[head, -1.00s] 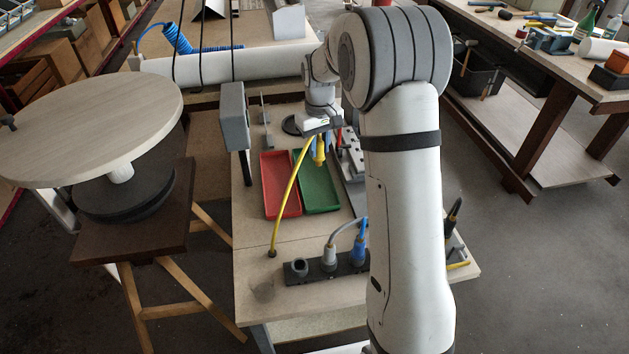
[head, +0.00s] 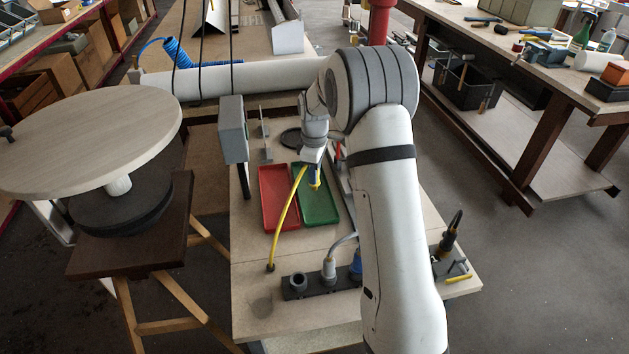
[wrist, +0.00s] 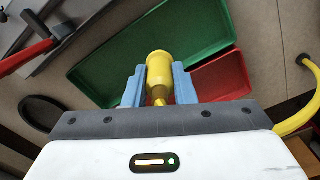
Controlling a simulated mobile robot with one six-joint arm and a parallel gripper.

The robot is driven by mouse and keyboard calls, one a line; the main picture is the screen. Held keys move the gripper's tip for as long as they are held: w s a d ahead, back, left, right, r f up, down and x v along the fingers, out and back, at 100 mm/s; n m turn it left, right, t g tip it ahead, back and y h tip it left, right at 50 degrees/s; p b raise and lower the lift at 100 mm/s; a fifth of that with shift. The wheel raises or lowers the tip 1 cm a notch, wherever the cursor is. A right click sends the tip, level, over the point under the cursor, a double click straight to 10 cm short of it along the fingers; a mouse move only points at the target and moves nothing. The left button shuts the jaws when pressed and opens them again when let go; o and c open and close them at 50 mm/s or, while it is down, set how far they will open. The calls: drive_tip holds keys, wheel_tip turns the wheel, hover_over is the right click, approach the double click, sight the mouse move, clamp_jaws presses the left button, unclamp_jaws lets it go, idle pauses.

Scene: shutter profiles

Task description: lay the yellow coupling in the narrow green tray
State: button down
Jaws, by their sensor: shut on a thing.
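The yellow coupling (wrist: 159,70) is between the two blue fingers of my gripper (wrist: 159,84) in the wrist view, and the fingers are shut on it. In the head view my gripper (head: 315,184) is over the narrow green tray (head: 322,212), and the coupling there is small and partly hidden. The green tray is also behind the coupling in the wrist view (wrist: 205,25). I cannot tell whether the coupling touches the tray floor. A yellow cable (head: 287,215) arcs from my gripper down to the bench top.
A red tray (head: 270,205) lies left of the green one. In front is a dark socket strip (head: 310,290) with grey and blue connectors. A grey box on a post (head: 233,128) stands at the left bench edge. The bench front left is clear.

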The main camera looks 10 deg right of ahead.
drive_tip(key=shift+f, duration=1.75)
drive_tip(key=shift+f, duration=0.15)
drive_tip(key=c, duration=1.2)
unclamp_jaws()
